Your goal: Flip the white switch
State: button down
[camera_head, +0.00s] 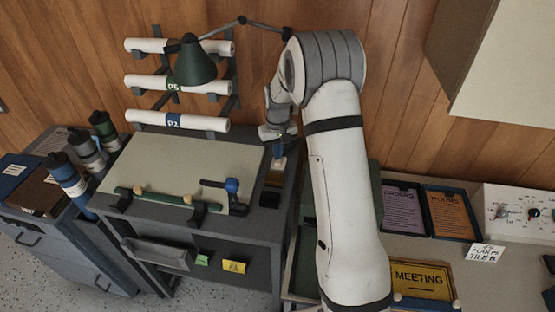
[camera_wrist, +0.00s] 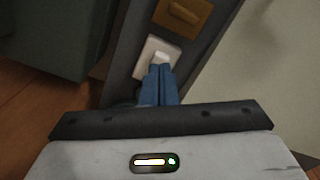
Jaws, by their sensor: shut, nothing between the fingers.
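The white switch (camera_wrist: 146,62) is a pale plate with a small raised rocker, set in a dark grey strip in the wrist view. My gripper (camera_wrist: 160,68) has its blue fingers shut together with nothing between them. The fingertips are right at the rocker and cover part of the plate; I cannot tell whether they touch it. In the head view my gripper (camera_head: 278,154) points down at the right edge of the drawing desk, and a small part of the white switch (camera_head: 280,163) shows just below the fingers.
An ochre switch (camera_wrist: 183,14) sits beside the white one on the same strip. The drawing desk's pale board (camera_head: 185,165) is left of my gripper. A green lamp (camera_head: 195,65) and rolled drawings (camera_head: 165,83) are behind. A signed worktop (camera_head: 500,275) lies right of my arm.

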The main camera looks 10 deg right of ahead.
aim_at(278, 162)
jog(key=shift+f+b, duration=0.7)
jog(key=shift+f, duration=0.35)
jog(key=shift+r, duration=0.1)
dwell(0.4)
jog(key=shift+r+p, duration=1.9)
jog(key=shift+r, duration=1.55)
